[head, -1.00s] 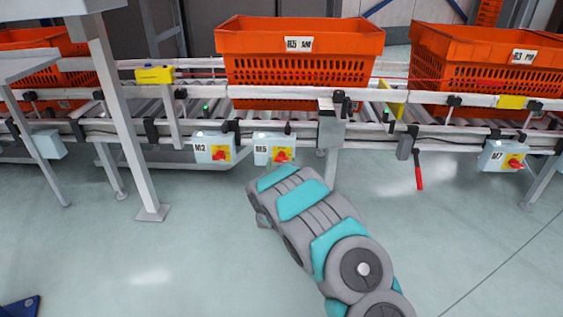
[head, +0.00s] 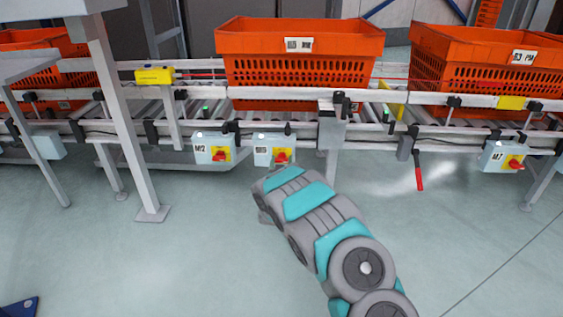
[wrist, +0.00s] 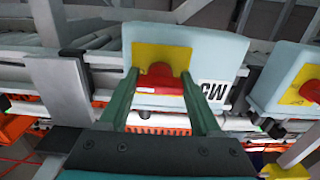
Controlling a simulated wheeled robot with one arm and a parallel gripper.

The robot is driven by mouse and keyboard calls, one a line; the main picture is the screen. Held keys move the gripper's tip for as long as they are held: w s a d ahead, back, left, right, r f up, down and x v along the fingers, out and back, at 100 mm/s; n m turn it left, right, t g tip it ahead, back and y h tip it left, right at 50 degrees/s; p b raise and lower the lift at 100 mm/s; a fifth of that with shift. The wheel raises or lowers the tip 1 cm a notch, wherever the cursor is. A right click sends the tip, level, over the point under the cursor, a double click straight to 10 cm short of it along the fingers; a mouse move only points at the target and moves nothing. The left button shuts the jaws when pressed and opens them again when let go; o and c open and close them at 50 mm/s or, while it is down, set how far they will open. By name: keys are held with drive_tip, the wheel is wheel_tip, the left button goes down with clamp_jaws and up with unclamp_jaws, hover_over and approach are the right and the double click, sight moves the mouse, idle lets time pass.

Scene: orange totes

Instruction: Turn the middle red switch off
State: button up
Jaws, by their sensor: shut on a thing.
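The middle red switch (head: 281,156) sits on a yellow plate on the pale blue M5 box (head: 263,145), which hangs from the conveyor's front rail. In the wrist view, which is upside down, my gripper (wrist: 159,75) has its two green fingers on either side of the red switch (wrist: 157,88), shut on it. The red handle lies crosswise between the fingers. In the head view my grey and teal arm reaches up to just below the M5 box, and the fingers are hidden.
The M2 box (head: 205,147) with its own red switch hangs close to the left, and the M7 box (head: 497,155) is far right. Orange totes (head: 300,75) stand on the conveyor above. A red-handled lever (head: 419,178) hangs between M5 and M7.

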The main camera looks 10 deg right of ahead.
drive_tip(key=c, duration=0.6)
drive_tip(key=shift+c, duration=0.2)
drive_tip(key=n, duration=0.4)
drive_tip(key=shift+n, duration=0.4)
drive_tip(key=n, duration=0.4)
drive_tip(key=shift+n, duration=0.3)
drive_tip(key=n, duration=0.4)
drive_tip(key=shift+p, duration=0.4)
drive_tip(key=shift+n, duration=2.3)
